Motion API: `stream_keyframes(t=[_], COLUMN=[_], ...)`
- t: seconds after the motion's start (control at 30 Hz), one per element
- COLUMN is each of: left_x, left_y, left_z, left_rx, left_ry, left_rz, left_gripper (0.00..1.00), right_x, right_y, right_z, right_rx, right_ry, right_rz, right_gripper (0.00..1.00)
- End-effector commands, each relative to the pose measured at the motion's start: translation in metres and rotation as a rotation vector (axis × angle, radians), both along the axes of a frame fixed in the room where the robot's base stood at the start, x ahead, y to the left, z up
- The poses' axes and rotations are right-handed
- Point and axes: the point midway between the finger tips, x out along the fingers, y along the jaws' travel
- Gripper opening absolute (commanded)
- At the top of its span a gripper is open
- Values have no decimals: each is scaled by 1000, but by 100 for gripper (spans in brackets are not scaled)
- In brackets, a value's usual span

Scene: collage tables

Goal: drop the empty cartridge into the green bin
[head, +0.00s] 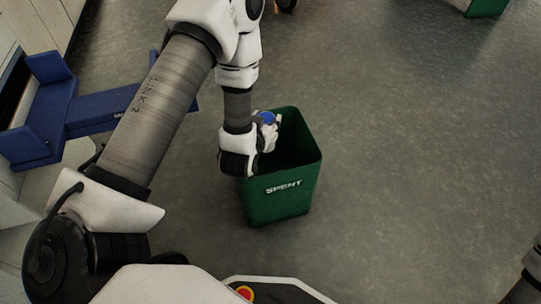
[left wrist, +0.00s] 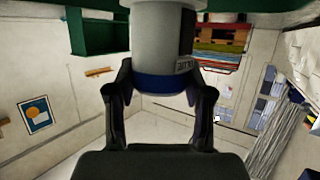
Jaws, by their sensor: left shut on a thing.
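The green bin (head: 280,203), marked SPENT, stands upright on the floor, its open top facing up. My left gripper (head: 268,132) is over the left part of the bin's mouth. It is shut on the cartridge, whose blue and white end (head: 267,117) shows at the gripper's far side. In the left wrist view the cartridge (left wrist: 160,45) is a pale grey cylinder with a dark blue band, held between the two black fingers (left wrist: 160,92). The bin's floor is mostly in shadow. My right gripper is out of view.
A blue stand or bracket (head: 105,112) is at the left, behind my left arm. Part of another green container (head: 487,7) shows at the top right. The grey floor (head: 420,150) right of the bin is clear.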

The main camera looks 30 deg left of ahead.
Motion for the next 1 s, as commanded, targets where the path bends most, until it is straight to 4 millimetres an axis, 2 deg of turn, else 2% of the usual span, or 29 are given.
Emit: stream_keyframes(t=[0.03,0.07,0.3,0.33,0.4,0.77,0.87,1.0], left_x=[0,0,0,0,0,0,1,1], left_y=[0,0,0,0,0,0,0,0], left_z=[-9,-10,-8,-8,-8,-5,7,39], left_rx=[0,0,0,0,0,0,0,-1], left_ry=[-1,-1,-1,-1,-1,-1,-2,-7], left_rz=[0,0,0,0,0,0,0,0], left_gripper=[0,0,0,55,80,81,81,81], right_x=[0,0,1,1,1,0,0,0], right_y=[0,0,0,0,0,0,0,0], right_z=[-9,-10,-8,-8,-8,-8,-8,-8], right_rx=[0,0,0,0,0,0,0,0], right_ry=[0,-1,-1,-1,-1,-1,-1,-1], right_rz=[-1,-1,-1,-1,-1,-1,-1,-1], right_gripper=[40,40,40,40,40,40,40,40])
